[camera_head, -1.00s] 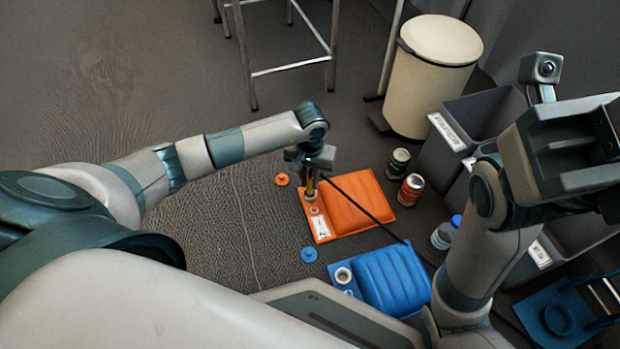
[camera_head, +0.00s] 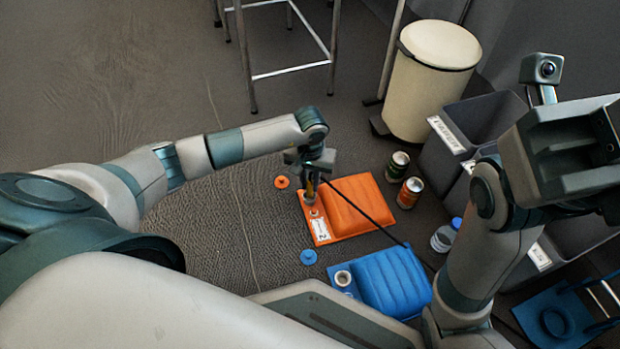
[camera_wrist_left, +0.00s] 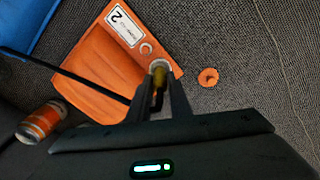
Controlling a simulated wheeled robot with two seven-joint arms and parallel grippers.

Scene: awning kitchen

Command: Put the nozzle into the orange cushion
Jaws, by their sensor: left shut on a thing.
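The orange cushion (camera_head: 352,208) lies flat on the floor, with a white label marked 2 and a pale round port (camera_wrist_left: 161,64) at its edge. My left gripper (camera_head: 311,184) is above that edge, shut on the nozzle (camera_wrist_left: 158,82). The nozzle has a yellowish body and points down at the port. Its tip overlaps the port ring in the left wrist view; I cannot tell how deep it sits. A black hose (camera_head: 378,223) runs from the nozzle across the cushion. My right gripper (camera_head: 604,145) is partly cut off at the right edge, its jaws unclear.
An orange cap (camera_head: 281,182) and a blue cap (camera_head: 308,256) lie on the floor. A blue cushion (camera_head: 393,280) lies nearer me. Two cans (camera_head: 409,193), a bottle (camera_head: 442,238), grey bins (camera_head: 458,135) and a cream bin (camera_head: 430,75) stand right. Floor at left is clear.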

